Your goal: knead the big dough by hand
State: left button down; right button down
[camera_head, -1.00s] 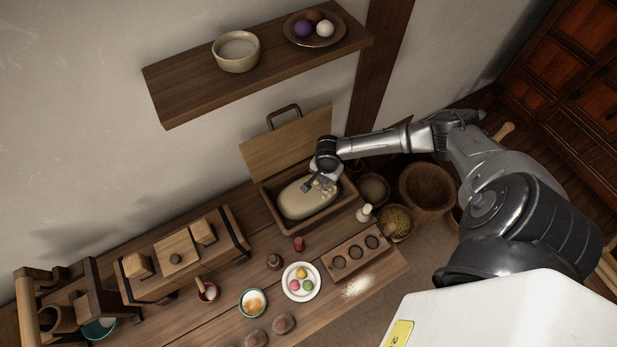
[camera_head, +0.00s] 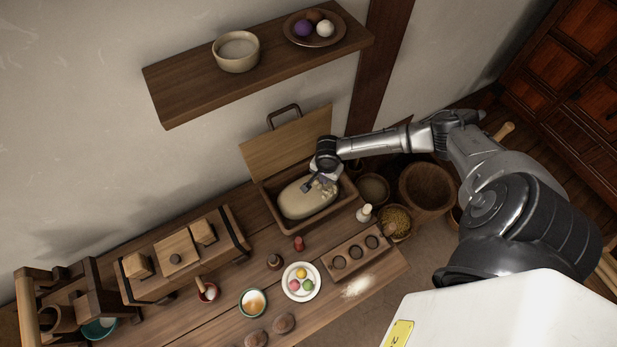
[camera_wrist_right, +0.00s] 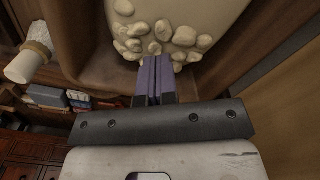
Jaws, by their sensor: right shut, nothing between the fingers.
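The big dough (camera_head: 304,200) is a pale oval mass lying in an open wooden trough (camera_head: 292,234) at the back of the table. In the right wrist view the dough (camera_wrist_right: 205,12) shows several rounded lumps on its near end. My right gripper (camera_head: 312,185) is over the right end of the dough. In the right wrist view its purple fingers (camera_wrist_right: 155,68) are shut with nothing between them, and their tips are at the lumpy end. I cannot tell whether they press into the dough. My left gripper is not in view.
The trough's lid (camera_head: 287,143) stands raised behind it. A wooden block with round wells (camera_head: 356,251), a plate of coloured balls (camera_head: 301,282) and a small white-topped bottle (camera_head: 365,213) stand in front. Baskets (camera_head: 427,188) stand at the right. A shelf (camera_head: 190,90) is above.

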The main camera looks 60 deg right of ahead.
dwell(0.3)
jog(key=shift+f, duration=0.15)
jog(key=shift+f+b, duration=0.85)
jog(key=shift+f, duration=0.85)
jog(key=shift+r+p, duration=0.85)
jog(key=shift+p, duration=0.05)
jog(key=shift+r+p, duration=0.75)
jog(key=shift+p, duration=0.25)
